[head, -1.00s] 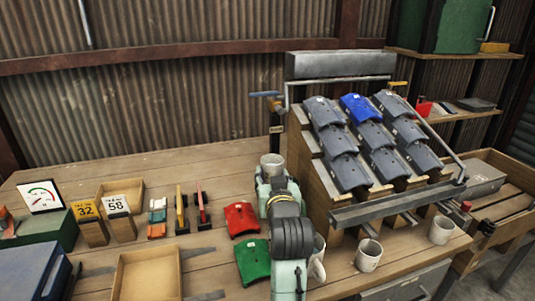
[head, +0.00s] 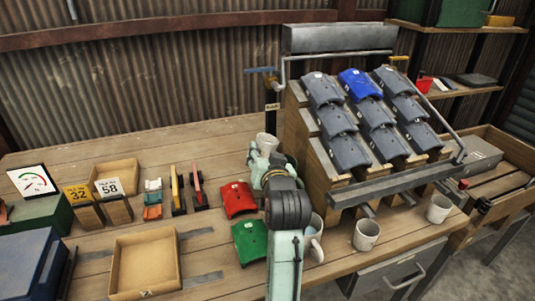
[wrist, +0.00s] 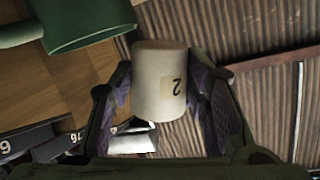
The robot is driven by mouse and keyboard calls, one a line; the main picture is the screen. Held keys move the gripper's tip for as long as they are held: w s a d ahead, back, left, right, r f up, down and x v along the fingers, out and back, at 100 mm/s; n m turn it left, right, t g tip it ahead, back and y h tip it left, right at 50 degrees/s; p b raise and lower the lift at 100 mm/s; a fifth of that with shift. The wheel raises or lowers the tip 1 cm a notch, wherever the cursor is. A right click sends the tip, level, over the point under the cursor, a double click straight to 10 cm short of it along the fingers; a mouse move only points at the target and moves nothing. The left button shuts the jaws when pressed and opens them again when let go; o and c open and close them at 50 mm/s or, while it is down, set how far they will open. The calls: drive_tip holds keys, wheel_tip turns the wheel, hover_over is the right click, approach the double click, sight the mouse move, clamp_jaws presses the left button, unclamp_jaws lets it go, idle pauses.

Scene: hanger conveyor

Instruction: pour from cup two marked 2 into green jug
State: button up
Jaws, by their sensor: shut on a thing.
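My gripper (wrist: 165,95) is shut on a pale cup marked 2 (wrist: 152,75), with a finger on each side. The label looks upside down in the wrist view. In the head view the cup (head: 266,143) is above the bench, left of the tile rack, above my arm's wrist. Its contents cannot be made out. A dark green rounded thing (wrist: 80,22) is at the upper left of the wrist view, apart from the cup. A dark green container (head: 462,25) stands on the top right shelf; I cannot tell whether either is the green jug.
Pale cups (head: 366,235) and (head: 439,208) stand at the bench's front right; another pale vessel (head: 314,243) is partly hidden by my arm. The tile rack (head: 318,150) is close on the right. Red (head: 237,198) and green tiles (head: 250,241) lie left of my arm.

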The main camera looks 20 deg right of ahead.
drive_tip(key=shift+a+r+m+y+p, duration=0.3)
drive_tip(key=shift+m+p, duration=0.6)
drive_tip(key=shift+p, duration=0.7)
idle(0.5)
drive_tip(key=shift+r+m, duration=0.1)
drive_tip(key=shift+m, duration=0.5)
drive_tip(key=shift+m+y, duration=0.4)
drive_tip(key=shift+r, duration=0.1)
drive_tip(key=shift+r+m, duration=0.1)
drive_tip(key=shift+m, duration=0.4)
